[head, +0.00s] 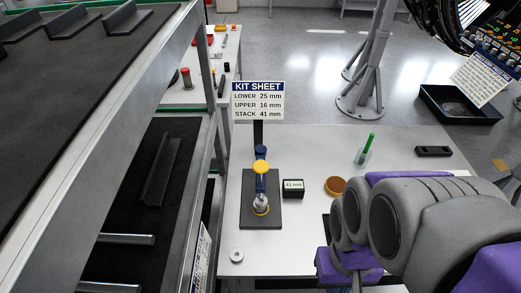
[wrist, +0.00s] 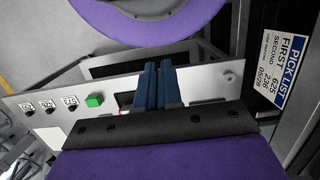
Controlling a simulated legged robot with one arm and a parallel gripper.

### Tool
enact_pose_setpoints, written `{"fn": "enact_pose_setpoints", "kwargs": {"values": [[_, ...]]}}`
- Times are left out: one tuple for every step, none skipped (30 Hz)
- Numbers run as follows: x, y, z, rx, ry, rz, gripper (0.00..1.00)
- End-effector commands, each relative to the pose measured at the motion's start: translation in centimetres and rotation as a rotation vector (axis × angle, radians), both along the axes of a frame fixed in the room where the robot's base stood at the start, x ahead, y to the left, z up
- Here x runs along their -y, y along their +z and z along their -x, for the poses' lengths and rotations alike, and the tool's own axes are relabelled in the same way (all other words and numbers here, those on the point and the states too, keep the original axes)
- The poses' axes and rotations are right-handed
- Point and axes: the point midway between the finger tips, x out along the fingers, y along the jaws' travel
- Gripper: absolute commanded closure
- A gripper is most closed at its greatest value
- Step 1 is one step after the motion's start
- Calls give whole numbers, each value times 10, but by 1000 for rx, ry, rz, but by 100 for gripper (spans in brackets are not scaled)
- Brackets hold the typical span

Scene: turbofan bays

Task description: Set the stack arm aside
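On the white table in the head view, a dark base plate (head: 247,211) carries an upright stand with a blue arm (head: 261,184), which I take for the stack arm. It has a yellow cap (head: 261,167) and a silver part below, over a yellow ring. A small block marked 41 mm (head: 293,188) stands to its right. In the wrist view my gripper (wrist: 159,66) shows two blue fingers side by side with almost no gap and nothing visible between them. In the head view my arm is at the right, apart from the stand, with the fingertips hidden.
A kit sheet sign (head: 258,101) stands behind the plate. An orange-brown round dish (head: 336,186), a green-handled tool (head: 367,149) and a black block (head: 433,151) lie to the right. A metal ring (head: 237,255) lies at front left. A shelf rack (head: 110,145) borders the left. The table's back middle is clear.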

Motion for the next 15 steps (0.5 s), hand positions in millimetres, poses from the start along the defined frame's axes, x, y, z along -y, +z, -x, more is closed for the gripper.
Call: {"fn": "enact_pose_setpoints", "kwargs": {"values": [[0, 2, -3, 1, -7, 1, 89], [1, 4, -6, 1, -15, 2, 87], [1, 7, -11, 3, -30, 5, 83], [2, 11, -18, 7, -44, 7, 80], [3, 16, -25, 13, -62, 12, 77], [4, 23, -38, 20, -90, 18, 73], [5, 28, -47, 23, -113, 23, 70], [5, 34, -58, 28, -137, 28, 67], [6, 42, -75, 40, -169, 36, 64], [7, 47, -86, 44, -195, 43, 61], [8, 52, -98, 49, -217, 50, 58], [8, 60, -115, 62, -245, 56, 54], [8, 63, -127, 66, -265, 64, 51], [8, 68, -139, 73, -284, 70, 49], [7, 74, -155, 86, -307, 76, 49]]}}
